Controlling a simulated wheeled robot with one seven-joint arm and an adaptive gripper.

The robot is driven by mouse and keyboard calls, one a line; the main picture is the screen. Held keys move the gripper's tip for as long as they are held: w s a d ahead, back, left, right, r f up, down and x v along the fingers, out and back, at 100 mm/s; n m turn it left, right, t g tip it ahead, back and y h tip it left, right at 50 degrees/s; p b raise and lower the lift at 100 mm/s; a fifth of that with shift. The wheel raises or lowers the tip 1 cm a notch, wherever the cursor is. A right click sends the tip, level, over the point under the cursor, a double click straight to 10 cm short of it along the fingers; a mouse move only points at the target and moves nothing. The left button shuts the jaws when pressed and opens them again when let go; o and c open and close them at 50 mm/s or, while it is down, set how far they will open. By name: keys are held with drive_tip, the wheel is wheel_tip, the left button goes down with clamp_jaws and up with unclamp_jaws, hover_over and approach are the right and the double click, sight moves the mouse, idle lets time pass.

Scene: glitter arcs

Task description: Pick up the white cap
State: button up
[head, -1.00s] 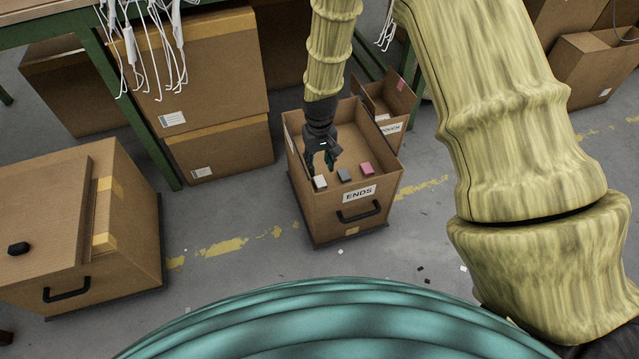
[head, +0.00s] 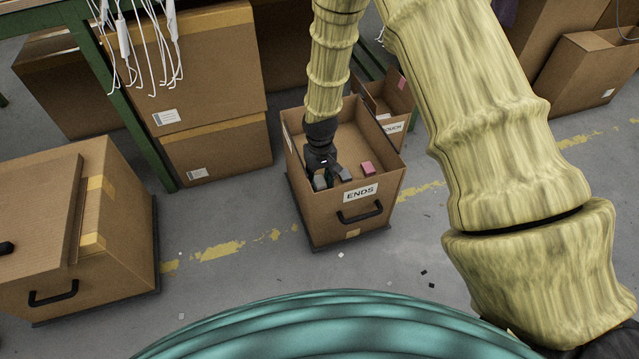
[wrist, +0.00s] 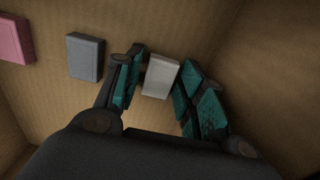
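The white cap (wrist: 160,77) is a small pale block on the cardboard floor of the ENDS box. In the wrist view it lies between the two teal-padded fingers of my gripper (wrist: 158,85). The left finger is close beside it, and a narrow gap shows on the right, so the gripper looks open around it. In the head view my gripper (head: 328,180) reaches down into the box, and the cap is mostly hidden there beside the fingers.
A grey block (wrist: 86,57) and a pink block (wrist: 14,38) lie left of the cap in the wrist view. The walls of the ENDS box (head: 330,212) surround my gripper. A smaller box (head: 393,127) stands behind it, and a closed carton (head: 120,215) stands at left.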

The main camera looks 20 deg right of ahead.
drive_tip(key=c, duration=0.5)
drive_tip(key=shift+r, duration=0.1)
